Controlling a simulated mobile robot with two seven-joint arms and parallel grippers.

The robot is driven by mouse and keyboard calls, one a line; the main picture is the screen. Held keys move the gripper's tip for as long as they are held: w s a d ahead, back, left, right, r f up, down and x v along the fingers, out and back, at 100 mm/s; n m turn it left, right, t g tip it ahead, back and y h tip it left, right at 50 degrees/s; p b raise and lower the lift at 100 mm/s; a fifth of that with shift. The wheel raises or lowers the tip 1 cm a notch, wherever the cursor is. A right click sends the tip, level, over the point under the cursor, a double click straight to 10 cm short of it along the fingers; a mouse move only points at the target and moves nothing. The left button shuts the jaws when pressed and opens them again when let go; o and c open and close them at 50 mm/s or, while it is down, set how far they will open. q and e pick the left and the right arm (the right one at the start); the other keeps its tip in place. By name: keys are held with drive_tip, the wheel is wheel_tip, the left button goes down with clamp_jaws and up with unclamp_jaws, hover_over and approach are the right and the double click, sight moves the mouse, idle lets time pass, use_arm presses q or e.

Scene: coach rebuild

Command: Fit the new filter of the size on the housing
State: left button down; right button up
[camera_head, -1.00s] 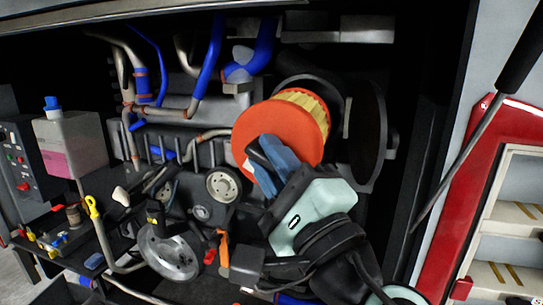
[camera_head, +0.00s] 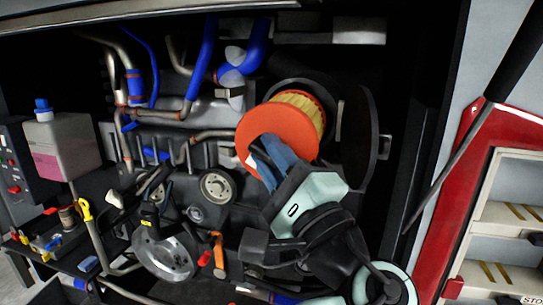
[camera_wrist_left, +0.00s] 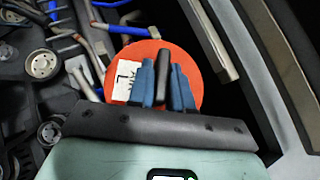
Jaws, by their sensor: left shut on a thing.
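The new filter (camera_head: 304,106) has yellow pleats and an orange-red end cap (camera_head: 262,128). It is tilted, its pleated side towards the dark round housing (camera_head: 318,88) at the back right. The pleats still show, and its far end is hidden. The housing's round dark lid (camera_head: 362,135) stands open to the right. My left gripper (camera_head: 272,160) is shut on the filter's cap. In the left wrist view, its blue fingers (camera_wrist_left: 163,85) close around a dark grip on the red cap (camera_wrist_left: 187,62), beside a white label reading L (camera_wrist_left: 124,82). The right gripper is out of view.
Engine pipes and pulleys (camera_head: 216,187) fill the bay to the left. A pink-and-white tank (camera_head: 62,150) and a cluttered ledge stand at far left. A thin stay rod (camera_head: 446,165) and a red-framed shelf (camera_head: 440,245) are at the right.

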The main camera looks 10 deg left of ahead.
use_arm(q)
drive_tip(key=shift+w+d, duration=0.15)
drive_tip(key=shift+w, duration=0.05)
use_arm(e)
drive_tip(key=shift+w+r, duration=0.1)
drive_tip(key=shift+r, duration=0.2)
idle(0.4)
use_arm(q)
drive_tip(key=shift+w+p, duration=1.15)
drive_tip(key=shift+w, duration=1)
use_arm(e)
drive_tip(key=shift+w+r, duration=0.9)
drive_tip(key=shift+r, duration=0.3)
use_arm(q)
drive_tip(key=shift+s, duration=0.1)
